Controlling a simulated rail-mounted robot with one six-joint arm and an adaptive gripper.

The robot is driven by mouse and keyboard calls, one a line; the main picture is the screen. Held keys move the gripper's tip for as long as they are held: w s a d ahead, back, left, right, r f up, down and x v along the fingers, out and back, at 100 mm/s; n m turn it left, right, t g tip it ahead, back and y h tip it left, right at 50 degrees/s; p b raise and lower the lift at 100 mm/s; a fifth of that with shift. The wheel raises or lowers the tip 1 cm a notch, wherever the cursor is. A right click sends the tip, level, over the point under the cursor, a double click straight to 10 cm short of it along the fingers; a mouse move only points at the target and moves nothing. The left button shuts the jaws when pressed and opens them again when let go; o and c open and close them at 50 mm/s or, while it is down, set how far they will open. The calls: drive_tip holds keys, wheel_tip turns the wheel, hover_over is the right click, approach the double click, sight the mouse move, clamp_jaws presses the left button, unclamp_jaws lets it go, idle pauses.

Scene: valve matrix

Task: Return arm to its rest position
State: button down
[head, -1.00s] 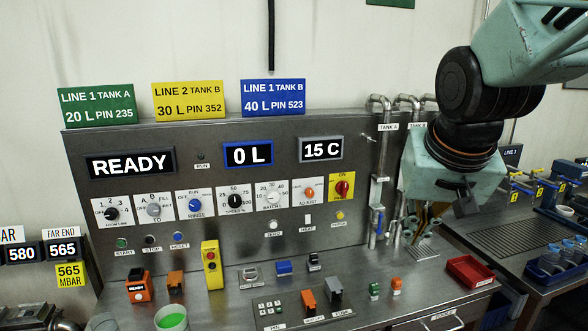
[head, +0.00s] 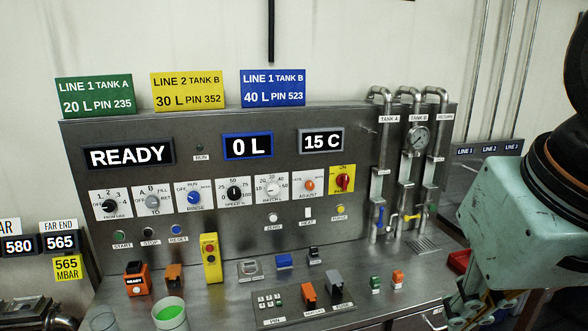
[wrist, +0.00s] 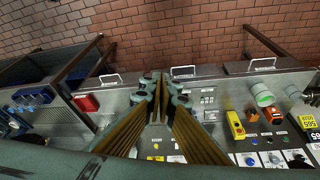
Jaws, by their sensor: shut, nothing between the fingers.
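My gripper (wrist: 163,84) shows in the wrist view with its brass-coloured fingers brought together and nothing between them. It hangs above the front of the steel worktop. In the head view my gripper (head: 468,308) is partly cut off at the lower right, below my pale green wrist link. It is clear of the control panel (head: 90,225) and touches no switch or valve that I can see.
The panel displays (head: 248,146) read READY, 0 L and 15 C. Valve pipes (head: 404,185) with blue and yellow handles stand left of my arm. A red tray (head: 459,260) is partly hidden behind my wrist.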

drive_tip(key=shift+s+a+f+b, duration=0.1)
drive_tip(key=shift+s+f, duration=0.15)
drive_tip(key=shift+s, duration=0.6)
drive_tip(key=shift+s+a+f+b, duration=0.1)
drive_tip(key=shift+s+a+f, duration=0.1)
drive_tip(key=shift+s, duration=0.65)
drive_tip(key=shift+s+a+f+b, duration=0.1)
drive_tip(key=shift+s+f, duration=0.15)
drive_tip(key=shift+s, duration=0.6)
idle(2.6)
